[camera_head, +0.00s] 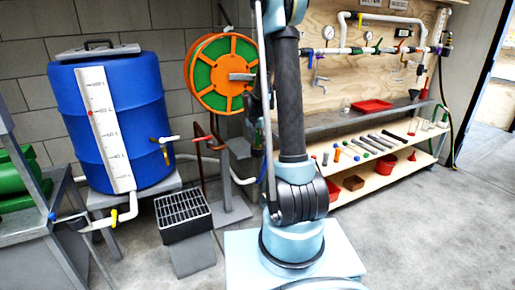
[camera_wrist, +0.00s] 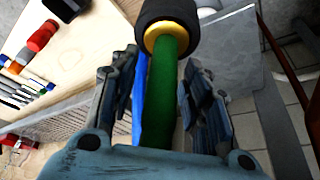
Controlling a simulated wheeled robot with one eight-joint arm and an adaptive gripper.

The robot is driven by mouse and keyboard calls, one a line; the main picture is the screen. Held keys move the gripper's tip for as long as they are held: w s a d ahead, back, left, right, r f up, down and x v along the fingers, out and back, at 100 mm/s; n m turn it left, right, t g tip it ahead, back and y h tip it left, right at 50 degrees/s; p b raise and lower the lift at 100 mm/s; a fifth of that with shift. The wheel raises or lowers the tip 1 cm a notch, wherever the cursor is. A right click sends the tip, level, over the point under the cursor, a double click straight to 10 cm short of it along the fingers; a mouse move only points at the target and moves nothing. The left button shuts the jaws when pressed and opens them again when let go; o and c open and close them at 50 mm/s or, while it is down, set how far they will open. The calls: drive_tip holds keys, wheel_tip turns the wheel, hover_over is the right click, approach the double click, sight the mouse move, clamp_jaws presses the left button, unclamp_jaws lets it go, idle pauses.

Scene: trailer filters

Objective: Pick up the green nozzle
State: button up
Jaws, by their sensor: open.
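The green nozzle (camera_wrist: 167,85) shows in the wrist view as a green shaft with a gold ring and a wide black end at the top of the picture. My gripper (camera_wrist: 163,82) is open, with one finger to the left of the green shaft and one to the right. The shaft lies between the fingers, nearer the middle, and its lower part is hidden by the gripper body. I cannot tell whether either finger touches it. In the head view my arm hides the gripper, and I cannot make out the nozzle there.
A blue strip (camera_wrist: 140,100) runs beside the shaft, near the left finger. A wooden shelf (camera_head: 350,190) with several small parts stands to the right. An orange and green hose reel (camera_head: 221,73) and a blue barrel (camera_head: 140,115) stand to the left. Floor at right is clear.

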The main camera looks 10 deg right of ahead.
drive_tip(key=shift+c, duration=0.4)
clamp_jaws()
drive_tip(key=shift+r, duration=0.1)
